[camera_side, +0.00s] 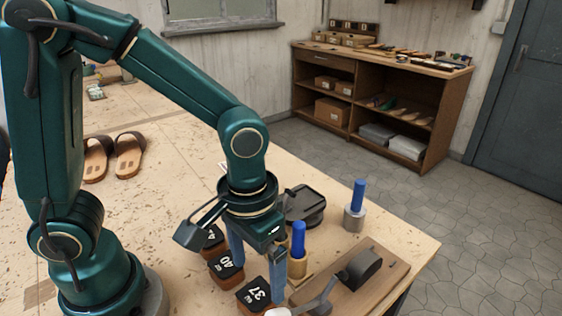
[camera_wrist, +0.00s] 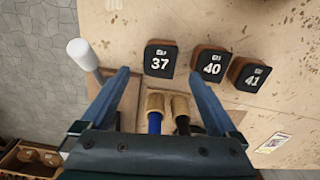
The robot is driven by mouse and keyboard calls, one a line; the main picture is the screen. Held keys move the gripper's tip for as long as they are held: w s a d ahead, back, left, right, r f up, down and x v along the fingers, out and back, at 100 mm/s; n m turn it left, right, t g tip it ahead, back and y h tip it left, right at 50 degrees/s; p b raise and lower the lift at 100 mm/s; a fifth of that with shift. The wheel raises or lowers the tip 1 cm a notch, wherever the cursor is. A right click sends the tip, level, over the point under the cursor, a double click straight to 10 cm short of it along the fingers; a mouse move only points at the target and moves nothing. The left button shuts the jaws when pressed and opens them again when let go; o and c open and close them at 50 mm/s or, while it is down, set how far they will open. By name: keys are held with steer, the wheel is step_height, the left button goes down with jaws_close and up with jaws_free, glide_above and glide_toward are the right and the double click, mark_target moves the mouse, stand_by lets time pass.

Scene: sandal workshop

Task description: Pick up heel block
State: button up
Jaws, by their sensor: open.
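Three heel blocks with dark tops and brown sides stand in a row on the wooden table. They are marked 37 (camera_side: 257,293), 40 (camera_side: 226,268) and 41 (camera_side: 212,240); the last is partly hidden by my arm in the side view. My gripper (camera_side: 258,271) is open, pointing down over the row, with its fingers near blocks 37 and 40. In the wrist view block 37 (camera_wrist: 160,60) lies between and just beyond my open fingertips (camera_wrist: 159,73). Block 40 (camera_wrist: 212,65) is close beside the right fingertip, and block 41 (camera_wrist: 249,75) is farther right. Nothing is held.
A blue-handled tool (camera_side: 299,240) stands close behind my gripper, another (camera_side: 358,196) farther right. A lever device on a wooden board (camera_side: 345,285) lies at the front right; its white knob (camera_wrist: 82,52) shows left. A dark case (camera_side: 303,204) is behind. Sandals (camera_side: 130,155) lie left.

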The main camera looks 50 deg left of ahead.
mark_target(257, 293)
steer(key=shift+s+d+f, duration=0.1)
steer(key=shift+s+f, duration=0.15)
steer(key=shift+f, duration=2.5)
steer(key=c, duration=1.5)
steer(key=shift+o, duration=0.2)
steer(key=shift+r, duration=0.1)
